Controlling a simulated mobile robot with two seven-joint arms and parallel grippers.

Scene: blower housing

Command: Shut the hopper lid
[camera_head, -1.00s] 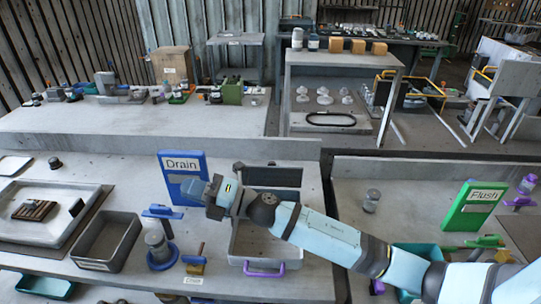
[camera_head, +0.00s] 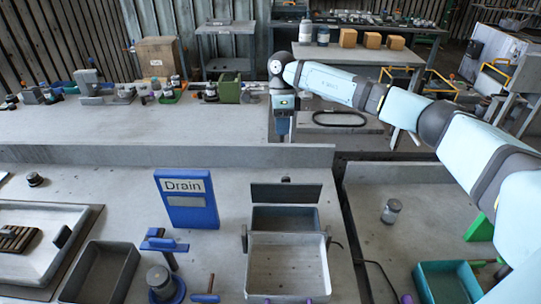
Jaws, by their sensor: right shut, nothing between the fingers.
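A dark flat panel (camera_head: 287,194), which looks like the hopper lid, stands raised at the back of the grey hopper (camera_head: 287,218). The hopper's top looks open, with a pale, empty tray or bin (camera_head: 287,265) in front of it. My right arm reaches in from the right, and my right gripper (camera_head: 282,134) points down behind and above the lid, near the bench's rear ledge. It is shut and empty, and it looks apart from the lid. My left gripper is out of view.
A blue "Drain" sign (camera_head: 187,199) stands left of the hopper. A blue clamp-like fixture (camera_head: 164,244) and a dark grey bin (camera_head: 103,272) are farther left. A grey jar (camera_head: 391,211) and a teal bin (camera_head: 447,283) stand to the right. The bench between sign and lid is clear.

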